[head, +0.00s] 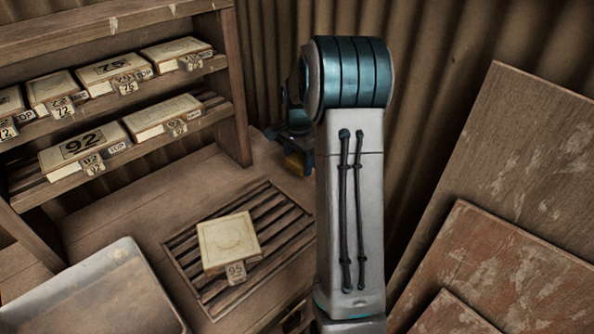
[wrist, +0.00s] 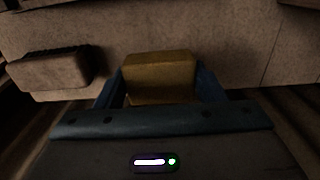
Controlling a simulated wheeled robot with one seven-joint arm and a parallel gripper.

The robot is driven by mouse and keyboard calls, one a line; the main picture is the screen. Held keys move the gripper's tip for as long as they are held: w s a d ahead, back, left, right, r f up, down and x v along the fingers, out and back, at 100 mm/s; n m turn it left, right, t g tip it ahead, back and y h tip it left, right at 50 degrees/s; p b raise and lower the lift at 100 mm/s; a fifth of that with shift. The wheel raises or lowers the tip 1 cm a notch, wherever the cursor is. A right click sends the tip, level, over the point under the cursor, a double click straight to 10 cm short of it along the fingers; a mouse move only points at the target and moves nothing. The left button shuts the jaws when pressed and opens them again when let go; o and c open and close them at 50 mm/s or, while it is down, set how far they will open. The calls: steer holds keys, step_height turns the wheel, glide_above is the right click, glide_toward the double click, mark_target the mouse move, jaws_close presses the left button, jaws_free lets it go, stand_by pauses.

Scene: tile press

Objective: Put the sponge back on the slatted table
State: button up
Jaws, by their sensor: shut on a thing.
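The yellow-brown sponge (wrist: 160,72) sits between the two blue fingers of my gripper (wrist: 161,86), which is shut on it. In the head view a yellow bit of the sponge (head: 295,164) shows at the back, left of my arm, and my arm hides the rest. The slatted table (head: 188,262) has dark slats set in its wooden top. A pale square tile (head: 229,242) with a small "95" tag lies on the slats. I cannot tell whether the sponge touches the surface beyond it.
A wooden rack (head: 234,95) with several labelled tiles stands at the left. A metal tray (head: 95,295) is at the front left. Wooden boards (head: 520,160) lean at the right, and a corrugated wall (head: 270,60) is behind. In the wrist view a brown block (wrist: 50,72) lies left of the sponge.

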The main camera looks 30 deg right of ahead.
mark_target(297, 180)
steer(key=shift+w+a+f, duration=0.15)
steer(key=shift+w+f, duration=0.05)
steer(key=shift+f, duration=1.95)
steer(key=shift+f, duration=0.15)
steer(key=o, duration=1)
steer(key=shift+c, duration=0.2)
